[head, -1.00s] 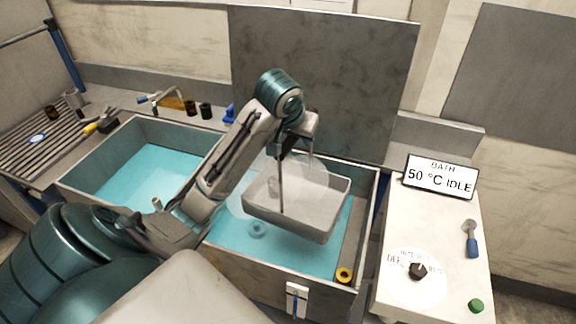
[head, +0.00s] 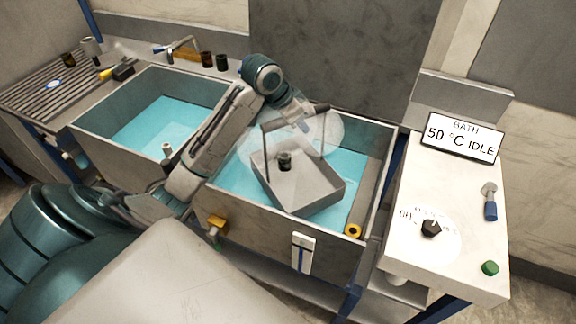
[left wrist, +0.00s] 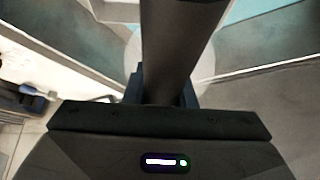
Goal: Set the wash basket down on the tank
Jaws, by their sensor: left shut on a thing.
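The wash basket (head: 318,202) is an open grey box with a tall dark handle (head: 264,150). A small dark part (head: 284,161) stands inside it. In the head view the basket hangs turned and tilted over the right-hand tank (head: 384,160), which holds blue liquid. I cannot tell whether it touches the tank. My left gripper (head: 300,120) is at the top of the handle, shut on it. In the left wrist view the dark handle bar (left wrist: 178,45) runs up from between the jaws. My right gripper is not in view.
A second blue-filled tank (head: 90,130) adjoins on the left. A white control panel (head: 400,240) with knob, green button and "BATH 50 °C IDLE" sign (head: 462,137) stands at right. A yellow ring (head: 352,230) sits at the tank's front right corner. A slatted drainboard (head: 40,95) is far left.

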